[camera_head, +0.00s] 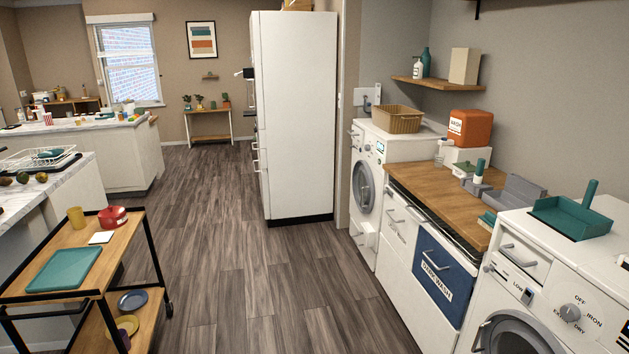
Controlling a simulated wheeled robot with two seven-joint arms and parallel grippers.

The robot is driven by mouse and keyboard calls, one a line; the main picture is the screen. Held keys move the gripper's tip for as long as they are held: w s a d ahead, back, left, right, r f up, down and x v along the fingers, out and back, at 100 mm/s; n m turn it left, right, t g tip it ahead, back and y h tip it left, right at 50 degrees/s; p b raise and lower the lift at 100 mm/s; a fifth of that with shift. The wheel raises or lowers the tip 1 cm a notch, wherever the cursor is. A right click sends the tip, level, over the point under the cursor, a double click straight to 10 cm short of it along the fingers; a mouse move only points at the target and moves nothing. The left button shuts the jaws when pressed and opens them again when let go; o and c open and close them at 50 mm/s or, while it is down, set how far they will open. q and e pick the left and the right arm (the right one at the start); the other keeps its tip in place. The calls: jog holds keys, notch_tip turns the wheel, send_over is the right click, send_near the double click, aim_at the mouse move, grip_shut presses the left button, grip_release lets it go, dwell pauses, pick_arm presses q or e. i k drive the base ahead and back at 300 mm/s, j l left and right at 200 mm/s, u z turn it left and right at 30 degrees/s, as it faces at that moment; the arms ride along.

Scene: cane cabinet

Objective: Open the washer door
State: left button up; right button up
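A white front-loading machine (398,149) stands against the right wall beyond a wooden counter. It looks like the washer, though I cannot read a label on it. Its round grey-rimmed door (364,187) faces left and appears shut. A second white machine (545,262) stands at the near right, with a dial marked with dry and iron settings, so it looks like a dryer. Its round door (515,337) is cut off by the bottom edge, with a handle at its left. Neither of my grippers is in view.
A wood-topped cabinet (428,187) with a blue bin front (444,274) stands between the machines. A tall white fridge (297,120) stands ahead. A wooden cart (55,240) is at the near left. The wooden floor (235,270) between is clear.

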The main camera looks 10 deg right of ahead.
aim_at(364, 168)
jog(key=i+z, duration=0.1)
jog(key=i, duration=1.5)
jog(key=i+z, duration=0.15)
jog(key=i, duration=0.65)
jog(key=i+j+z, duration=0.1)
jog(key=i, duration=0.7)
jog(key=j, duration=0.1)
